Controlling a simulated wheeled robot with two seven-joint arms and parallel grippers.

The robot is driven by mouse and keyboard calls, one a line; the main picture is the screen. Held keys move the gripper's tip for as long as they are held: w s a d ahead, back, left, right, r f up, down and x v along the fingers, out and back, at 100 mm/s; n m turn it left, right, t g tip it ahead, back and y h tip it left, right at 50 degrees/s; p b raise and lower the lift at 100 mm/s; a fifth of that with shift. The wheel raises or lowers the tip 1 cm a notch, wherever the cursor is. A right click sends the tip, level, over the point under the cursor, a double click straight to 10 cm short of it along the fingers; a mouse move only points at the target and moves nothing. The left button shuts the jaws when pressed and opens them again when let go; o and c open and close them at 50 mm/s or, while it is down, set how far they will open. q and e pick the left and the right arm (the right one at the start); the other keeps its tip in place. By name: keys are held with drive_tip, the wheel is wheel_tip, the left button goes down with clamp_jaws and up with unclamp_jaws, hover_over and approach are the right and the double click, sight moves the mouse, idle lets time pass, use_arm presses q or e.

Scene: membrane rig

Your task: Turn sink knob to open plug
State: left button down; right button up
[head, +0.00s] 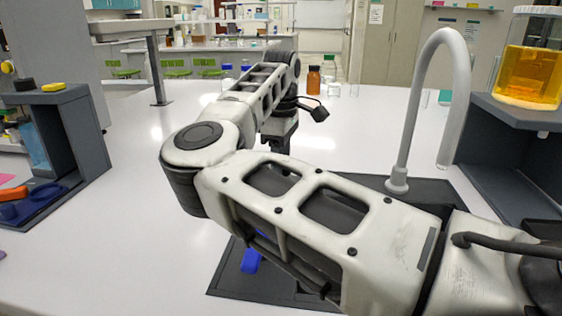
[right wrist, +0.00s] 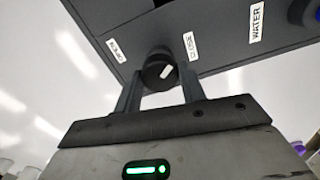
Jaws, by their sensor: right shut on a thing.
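In the right wrist view a round dark knob (right wrist: 160,68) with a white mark sits on a dark panel (right wrist: 215,48). My right gripper (right wrist: 158,82) is shut on the knob, one finger on each side. White labels stand by it; one reads CLOSE (right wrist: 190,46), and another on its left is too blurred to read surely. In the head view my right gripper (head: 280,142) is beyond my arm, its fingers pointing down, and the knob cannot be made out there. The dark sink (head: 435,193) is partly hidden by my right arm. My left gripper is not in view.
A grey curved faucet (head: 410,115) rises behind the sink. A label reading WATER (right wrist: 257,22) is on the panel. A brown bottle (head: 314,80) stands behind. An amber-filled vessel (head: 528,75) stands on a shelf at right.

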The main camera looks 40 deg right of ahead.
drive_tip(key=n, duration=0.4)
drive_tip(key=shift+n+b, duration=0.3)
drive_tip(key=n, duration=0.5)
drive_tip(key=shift+b, duration=0.4)
drive_tip(key=n, duration=0.5)
drive_tip(key=shift+b, duration=0.3)
drive_tip(key=n, duration=0.5)
drive_tip(key=shift+b, duration=0.35)
drive_tip(key=o, duration=1)
drive_tip(key=shift+r, duration=0.1)
wheel_tip(320, 180, up, 16)
drive_tip(key=shift+f+p, duration=0.1)
drive_tip(key=shift+p, duration=1)
